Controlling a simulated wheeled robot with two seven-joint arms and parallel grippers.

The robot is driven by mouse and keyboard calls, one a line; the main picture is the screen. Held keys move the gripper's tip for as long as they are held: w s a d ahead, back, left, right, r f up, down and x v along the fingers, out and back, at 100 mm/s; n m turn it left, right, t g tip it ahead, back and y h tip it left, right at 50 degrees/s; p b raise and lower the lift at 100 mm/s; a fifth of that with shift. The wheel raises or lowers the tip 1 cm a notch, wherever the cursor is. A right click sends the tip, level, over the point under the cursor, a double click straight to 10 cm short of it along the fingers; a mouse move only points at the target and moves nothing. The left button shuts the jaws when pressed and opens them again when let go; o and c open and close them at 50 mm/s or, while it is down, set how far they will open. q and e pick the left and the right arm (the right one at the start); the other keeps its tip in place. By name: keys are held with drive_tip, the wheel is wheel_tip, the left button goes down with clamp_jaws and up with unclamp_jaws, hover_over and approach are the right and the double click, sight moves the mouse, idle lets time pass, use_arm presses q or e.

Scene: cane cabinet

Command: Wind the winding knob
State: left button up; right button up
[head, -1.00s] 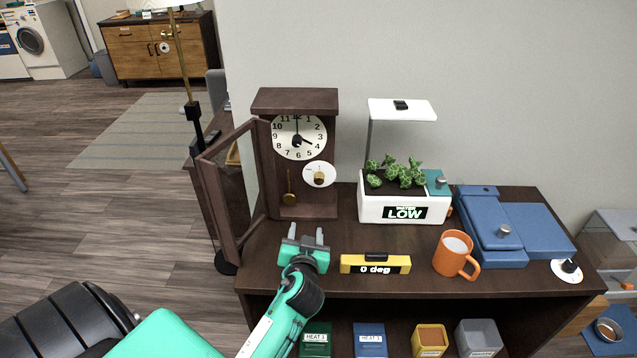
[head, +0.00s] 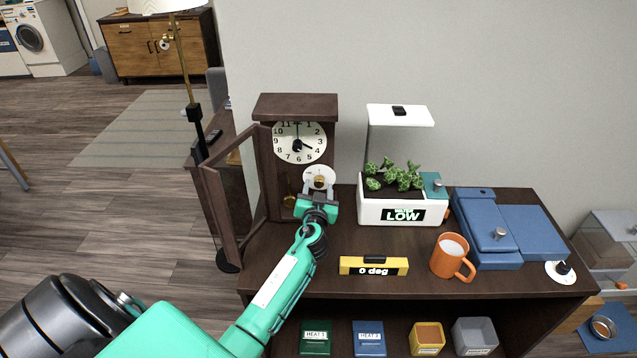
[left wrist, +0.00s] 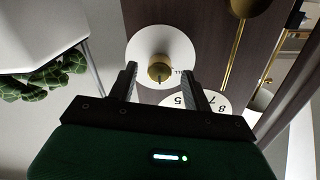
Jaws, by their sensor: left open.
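The winding knob (head: 319,182) is a small brass knob on a white round dial (head: 311,172), low on the right of the dark wooden clock (head: 330,135). In the left wrist view the knob (left wrist: 159,68) shows on its white dial (left wrist: 140,42), just beyond and between the fingertips. My left gripper (head: 319,188) is open in front of the dial, one finger on either side of the knob's line. The fingers (left wrist: 164,72) appear not to touch the knob. The clock's glass door (head: 212,205) stands open to the left. My right gripper is not in view.
The brass pendulum (head: 290,200) hangs left of my gripper. A white planter (head: 368,212) with a lamp stands close on the right. A yellow level (head: 347,265), an orange mug (head: 447,262) and a blue case (head: 490,258) sit on the cabinet top.

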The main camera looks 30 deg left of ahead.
use_arm(q)
drive_tip(key=shift+x, duration=0.85)
drive_tip(key=c, duration=1)
